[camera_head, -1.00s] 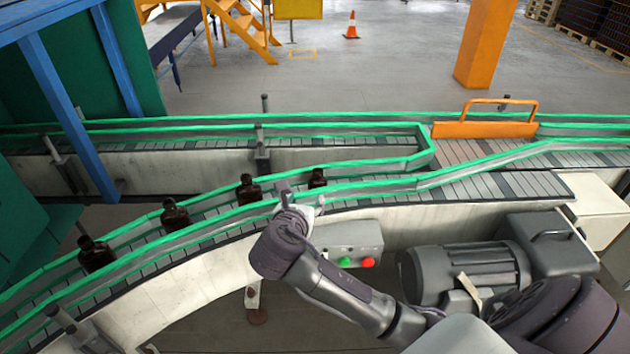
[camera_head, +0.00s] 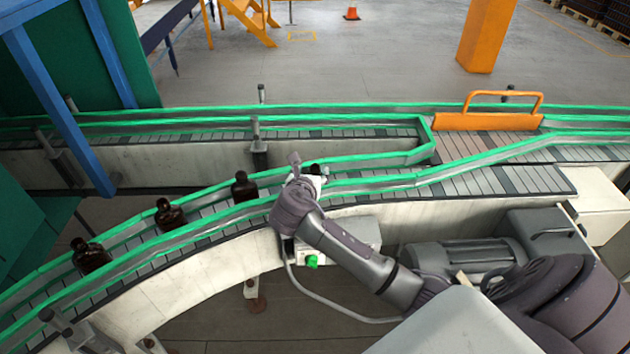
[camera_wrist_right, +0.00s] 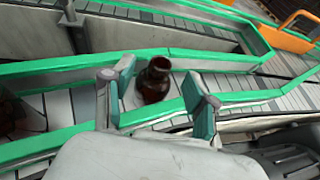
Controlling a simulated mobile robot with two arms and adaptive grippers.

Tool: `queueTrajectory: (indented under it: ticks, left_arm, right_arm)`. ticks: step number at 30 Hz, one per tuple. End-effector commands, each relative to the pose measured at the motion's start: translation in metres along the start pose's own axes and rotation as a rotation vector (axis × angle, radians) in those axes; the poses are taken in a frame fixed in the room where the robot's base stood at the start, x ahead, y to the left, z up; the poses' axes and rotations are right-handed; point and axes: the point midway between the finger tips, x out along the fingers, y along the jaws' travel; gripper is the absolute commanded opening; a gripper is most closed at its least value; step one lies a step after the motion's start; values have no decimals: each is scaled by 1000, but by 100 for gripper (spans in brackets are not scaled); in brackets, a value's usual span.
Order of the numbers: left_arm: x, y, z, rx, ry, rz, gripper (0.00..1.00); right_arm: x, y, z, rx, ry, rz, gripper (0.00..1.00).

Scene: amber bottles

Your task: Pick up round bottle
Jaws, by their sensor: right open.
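Several dark amber bottles stand in a row on the curved conveyor between green rails. In the head view they are a far-left bottle (camera_head: 91,255), a second (camera_head: 170,214), a third (camera_head: 243,187) and one at the right (camera_head: 316,169), mostly hidden by my gripper. My right gripper (camera_head: 309,176) is over the near rail at that right bottle. In the right wrist view the bottle (camera_wrist_right: 154,80) stands upright between the two spread, green-padded fingers of the open gripper (camera_wrist_right: 160,100), apparently not gripped. My left gripper does not show.
Green guard rails (camera_head: 430,180) run along both sides of the conveyor. An orange gate (camera_head: 487,121) crosses the line at the right. A blue frame (camera_head: 58,110) stands at the left. A control box with a green button (camera_head: 312,262) sits below my right arm.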

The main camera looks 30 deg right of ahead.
Motion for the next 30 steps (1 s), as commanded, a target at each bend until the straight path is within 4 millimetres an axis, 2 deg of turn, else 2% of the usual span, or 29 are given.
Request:
queueTrajectory:
  ticks: [5, 9, 18, 20, 28, 29, 30]
  left_arm:
    - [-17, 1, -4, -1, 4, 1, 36]
    - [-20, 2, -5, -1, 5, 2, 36]
    - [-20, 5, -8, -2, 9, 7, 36]
    - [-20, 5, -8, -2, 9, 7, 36]
    - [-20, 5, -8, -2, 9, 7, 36]
    - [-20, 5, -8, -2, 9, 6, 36]
    - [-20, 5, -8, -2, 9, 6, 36]
  right_arm:
    - [24, -2, 3, -1, 1, -5, 58]
    - [42, -1, 1, 0, 0, -3, 58]
    - [48, -1, -1, 1, 0, 0, 58]
    - [48, -1, -1, 1, 0, -1, 49]
    - [48, -1, -1, 0, 0, -1, 4]
    - [48, -1, -1, 0, 0, -1, 0]
    - [48, -1, -1, 0, 0, -1, 0]
